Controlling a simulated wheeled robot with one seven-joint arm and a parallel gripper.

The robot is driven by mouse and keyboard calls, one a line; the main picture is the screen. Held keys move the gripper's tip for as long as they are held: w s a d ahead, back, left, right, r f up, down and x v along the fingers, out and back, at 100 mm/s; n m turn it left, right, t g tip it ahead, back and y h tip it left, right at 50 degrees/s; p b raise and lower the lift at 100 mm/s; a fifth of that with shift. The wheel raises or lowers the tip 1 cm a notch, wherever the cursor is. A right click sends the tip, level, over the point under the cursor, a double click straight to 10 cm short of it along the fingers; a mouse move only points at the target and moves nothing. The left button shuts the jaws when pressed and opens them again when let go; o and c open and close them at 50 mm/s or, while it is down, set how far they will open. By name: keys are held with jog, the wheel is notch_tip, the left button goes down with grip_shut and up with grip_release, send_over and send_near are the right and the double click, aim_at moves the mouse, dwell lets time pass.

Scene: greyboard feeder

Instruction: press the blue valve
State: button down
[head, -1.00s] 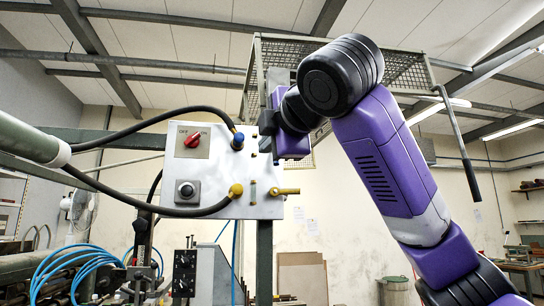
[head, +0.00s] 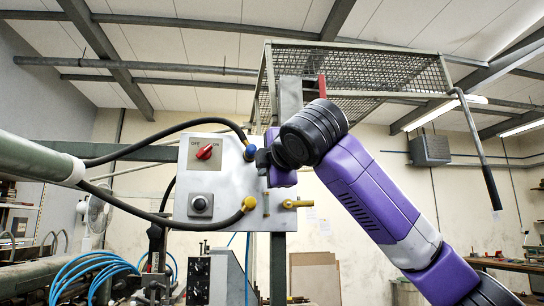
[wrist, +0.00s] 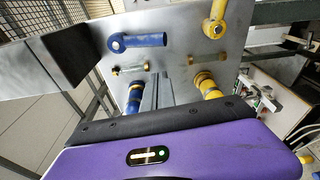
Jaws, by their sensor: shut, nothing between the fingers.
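The blue valve (wrist: 140,41) shows in the wrist view as a blue elbow with a lever on the metal panel (wrist: 180,45), upper left of centre. In the head view my arm largely covers its place. My gripper (wrist: 158,76) is shut and empty, its fingers pointing at the panel below the blue valve, between the blue hose fitting (wrist: 134,98) and the yellow hose fitting (wrist: 208,86). In the head view my gripper (head: 262,158) is just right of the blue hose fitting (head: 249,152). I cannot tell whether it touches the panel.
The panel carries a red switch (head: 205,152) and a black button (head: 200,204). Black hoses (head: 150,214) run left. A wire-mesh cage (head: 385,72) hangs above.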

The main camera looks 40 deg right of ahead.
jog(key=shift+s+d+r+p, duration=0.15)
jog(key=shift+s+d+p, duration=0.25)
jog(key=shift+s+d, duration=1.05)
jog(key=shift+a, duration=0.1)
jog(key=shift+s, duration=0.1)
